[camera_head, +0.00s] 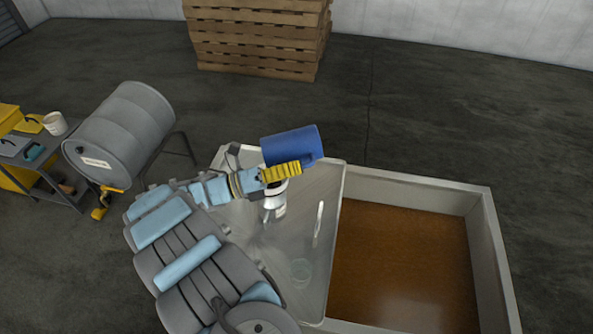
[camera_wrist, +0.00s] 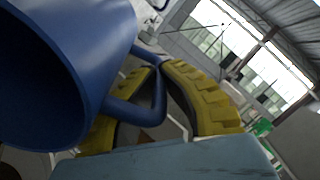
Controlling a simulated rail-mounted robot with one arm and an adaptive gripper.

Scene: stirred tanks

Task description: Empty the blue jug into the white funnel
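The blue jug (camera_head: 291,145) is held above the tank's clear lid, tilted on its side. In the wrist view the jug (camera_wrist: 100,30) fills the upper left, its dark open mouth facing the lower left; no contents can be made out. My gripper (camera_head: 283,171) has yellow ribbed fingers, which also show in the wrist view (camera_wrist: 160,95), closed around the jug's handle. A small white and grey piece (camera_head: 274,205) stands on the lid just below my gripper. It may be the white funnel, but my gripper partly hides it.
The open part of the tank (camera_head: 488,235) at right holds brown liquid. A pale handle (camera_head: 319,220) and a round clear port (camera_head: 301,270) are on the lid. A grey drum (camera_head: 122,135) and a cart (camera_head: 62,190) stand at left. Pallets (camera_head: 257,40) are stacked behind.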

